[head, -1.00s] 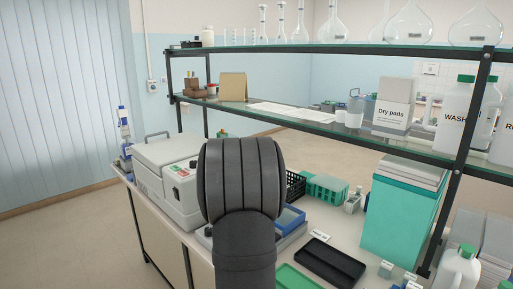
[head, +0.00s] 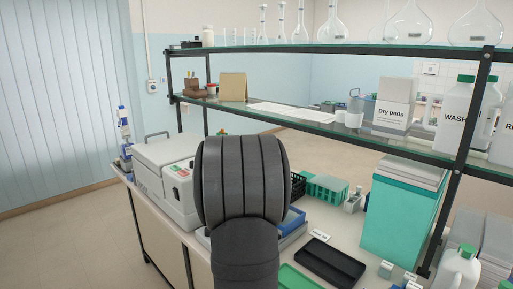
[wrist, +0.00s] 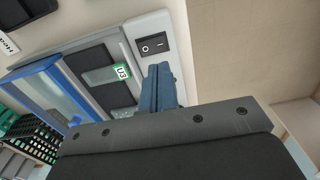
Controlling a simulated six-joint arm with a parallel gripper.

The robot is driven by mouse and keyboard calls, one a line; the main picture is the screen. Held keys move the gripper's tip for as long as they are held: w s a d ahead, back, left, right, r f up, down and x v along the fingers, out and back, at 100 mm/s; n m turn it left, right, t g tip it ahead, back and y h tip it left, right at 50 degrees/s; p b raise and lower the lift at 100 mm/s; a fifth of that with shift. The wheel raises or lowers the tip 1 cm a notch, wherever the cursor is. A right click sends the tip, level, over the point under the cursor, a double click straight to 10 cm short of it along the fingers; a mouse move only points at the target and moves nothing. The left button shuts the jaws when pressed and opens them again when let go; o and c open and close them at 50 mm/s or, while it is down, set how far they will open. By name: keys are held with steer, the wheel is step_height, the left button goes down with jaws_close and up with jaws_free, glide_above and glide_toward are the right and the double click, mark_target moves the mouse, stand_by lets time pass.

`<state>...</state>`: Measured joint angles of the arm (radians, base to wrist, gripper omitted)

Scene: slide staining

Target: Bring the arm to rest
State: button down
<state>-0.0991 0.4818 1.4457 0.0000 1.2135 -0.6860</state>
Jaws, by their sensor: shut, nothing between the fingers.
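My gripper (wrist: 160,87) shows in the wrist view with its blue-grey fingers closed together and nothing held between them. It is over or in front of a grey device (wrist: 156,24) with a black rocker switch and a green "U3" label. I cannot tell how far the fingertips are from the device. In the head view my dark grey arm stands in the middle of the picture and hides the gripper and part of the bench behind it.
A white instrument (head: 168,165) stands left of my arm. A glass-shelved rack (head: 300,128) with bottles and flasks spans the back. The floor at left is clear.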

step_height(320, 180, down, 7)
steer(key=shift+r, duration=0.1)
stand_by(0.4)
step_height(320, 180, up, 17)
steer(key=w+d+g+y, duration=0.1)
steer(key=w+d, duration=0.2)
step_height(320, 180, down, 7)
steer(key=shift+s+a+r, duration=0.15)
steer(key=shift+s+a, duration=0.25)
steer(key=shift+s, duration=0.05)
stand_by(0.8)
